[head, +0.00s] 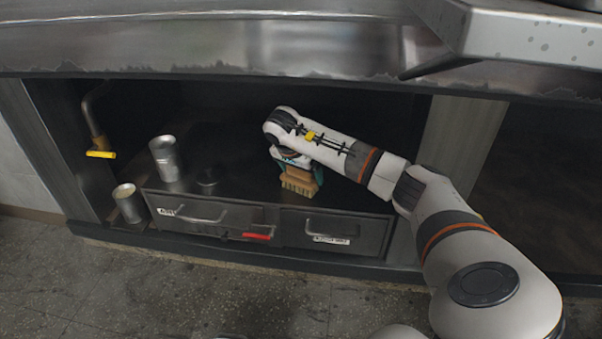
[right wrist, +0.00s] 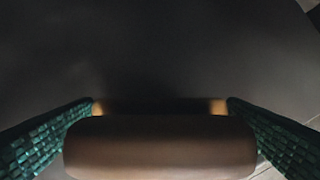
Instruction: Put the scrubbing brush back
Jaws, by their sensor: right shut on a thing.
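The scrubbing brush (head: 298,184), with a tan block of bristles, is at my right gripper (head: 296,165), over the dark top of the drawer unit. I cannot tell whether the bristles touch that surface. In the right wrist view, the brush's rounded brown wooden body (right wrist: 160,148) sits between the two teal finger pads of my right gripper (right wrist: 160,108), which is shut on it. My forearm and wrist hide the upper part of the brush in the head view. My left gripper is not in view.
The drawer unit (head: 240,212) has handles and a red tag (head: 257,236). A yellow-handled pipe (head: 100,153) is far left. A steel counter (head: 220,45) overhangs the recess.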

